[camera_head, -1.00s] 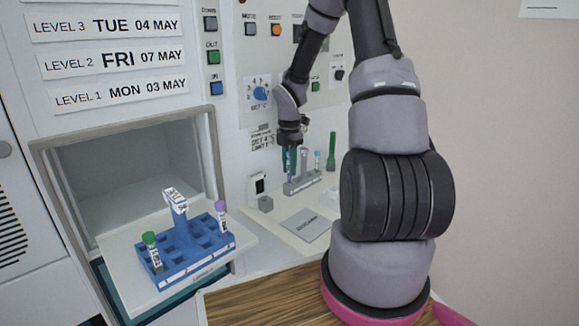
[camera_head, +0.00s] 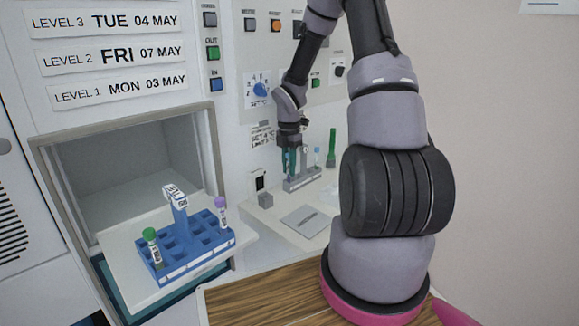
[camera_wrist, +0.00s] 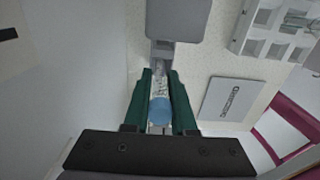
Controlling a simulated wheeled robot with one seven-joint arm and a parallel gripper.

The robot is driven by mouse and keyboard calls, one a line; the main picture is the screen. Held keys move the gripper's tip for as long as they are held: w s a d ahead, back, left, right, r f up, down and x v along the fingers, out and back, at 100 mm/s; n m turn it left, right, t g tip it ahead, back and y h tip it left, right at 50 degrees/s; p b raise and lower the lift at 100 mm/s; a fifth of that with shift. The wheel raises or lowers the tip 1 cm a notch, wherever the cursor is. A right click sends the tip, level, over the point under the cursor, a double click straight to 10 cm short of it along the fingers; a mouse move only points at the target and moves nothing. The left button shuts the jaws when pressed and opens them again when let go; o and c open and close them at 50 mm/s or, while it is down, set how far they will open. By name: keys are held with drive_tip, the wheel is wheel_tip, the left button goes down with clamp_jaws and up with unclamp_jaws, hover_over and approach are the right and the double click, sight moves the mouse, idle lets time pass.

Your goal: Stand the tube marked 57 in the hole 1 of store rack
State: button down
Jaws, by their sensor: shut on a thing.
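My gripper (camera_head: 290,160) is at the back counter, beside the left end of a small grey rack. In the wrist view, its green fingers (camera_wrist: 160,98) are closed on a blue-capped tube (camera_wrist: 160,111); I cannot read its number. The blue rack (camera_head: 195,264) sits on the pulled-out tray of the open compartment. It holds a green-capped tube (camera_head: 152,244) at its left end and a purple-capped tube (camera_head: 220,211) at its right. Hole numbers are too small to read.
The grey rack (camera_head: 303,181) has a light-blue-capped tube (camera_head: 317,155) near its right end. A green upright item (camera_head: 332,147) stands behind. The open compartment (camera_head: 140,165) is at left.

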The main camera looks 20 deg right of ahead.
drive_tip(key=shift+f, duration=0.4)
drive_tip(key=c, duration=0.7)
unclamp_jaws()
drive_tip(key=shift+o, duration=0.2)
drive_tip(key=shift+r, duration=0.1)
